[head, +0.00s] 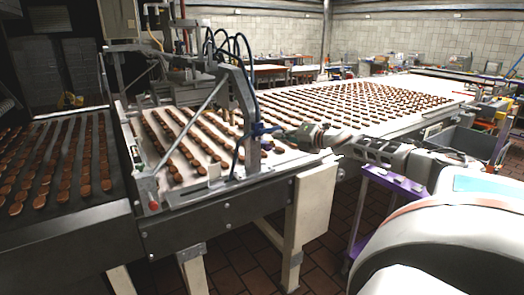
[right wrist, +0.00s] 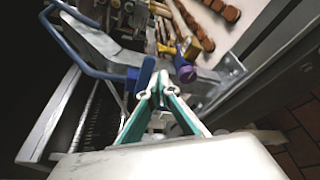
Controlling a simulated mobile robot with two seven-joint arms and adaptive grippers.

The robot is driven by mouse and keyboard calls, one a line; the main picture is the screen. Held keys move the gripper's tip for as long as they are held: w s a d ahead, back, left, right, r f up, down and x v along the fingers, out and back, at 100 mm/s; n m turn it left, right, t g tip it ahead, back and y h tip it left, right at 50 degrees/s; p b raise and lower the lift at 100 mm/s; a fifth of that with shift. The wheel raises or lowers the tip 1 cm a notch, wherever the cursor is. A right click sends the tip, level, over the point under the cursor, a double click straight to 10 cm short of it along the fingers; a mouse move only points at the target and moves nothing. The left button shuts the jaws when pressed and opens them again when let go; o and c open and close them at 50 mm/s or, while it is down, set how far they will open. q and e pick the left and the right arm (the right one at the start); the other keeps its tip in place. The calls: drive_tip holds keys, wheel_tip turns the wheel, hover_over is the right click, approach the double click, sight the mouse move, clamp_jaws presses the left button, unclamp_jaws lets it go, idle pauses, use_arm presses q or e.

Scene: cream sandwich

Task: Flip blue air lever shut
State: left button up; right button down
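The blue air lever (head: 262,128) sits on the metal frame post beside the conveyor in the head view. In the right wrist view a flat blue handle (right wrist: 145,75), seemingly this lever, stands at my fingertips, with a dark blue-purple round fitting (right wrist: 185,70) and a brass part to its right. My right gripper (head: 278,132) reaches in from the right at the lever's height. In the right wrist view its teal-edged fingers (right wrist: 156,86) come together at the tips, right by the blue handle. I cannot tell whether they touch it. My left gripper is not in view.
The metal frame (head: 245,110) with blue hoses surrounds the lever. A wide white conveyor (head: 400,122) carries rows of brown biscuits; a dark conveyor (head: 115,205) lies at left. A white box (head: 313,200) hangs below the conveyor side. A purple cart (head: 392,182) stands under my right arm.

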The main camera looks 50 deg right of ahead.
drive_tip(key=shift+d+r, duration=0.35)
drive_tip(key=shift+r, duration=0.3)
drive_tip(key=f+b, duration=0.1)
drive_tip(key=f, duration=0.1)
drive_tip(key=f+b, duration=0.2)
drive_tip(key=f, duration=0.1)
drive_tip(key=shift+a+f, duration=0.2)
drive_tip(key=shift+f, duration=0.1)
use_arm(q)
drive_tip(key=p, duration=0.2)
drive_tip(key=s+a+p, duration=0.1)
drive_tip(key=p, duration=0.2)
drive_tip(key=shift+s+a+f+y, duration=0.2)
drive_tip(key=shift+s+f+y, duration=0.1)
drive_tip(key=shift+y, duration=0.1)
use_arm(e)
drive_tip(key=s+a+r, duration=0.2)
drive_tip(key=s+r, duration=0.1)
drive_tip(key=s, duration=0.6)
drive_tip(key=shift+a+r, duration=0.25)
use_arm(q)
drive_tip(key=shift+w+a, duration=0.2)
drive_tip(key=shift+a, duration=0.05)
use_arm(e)
drive_tip(key=shift+s, duration=0.1)
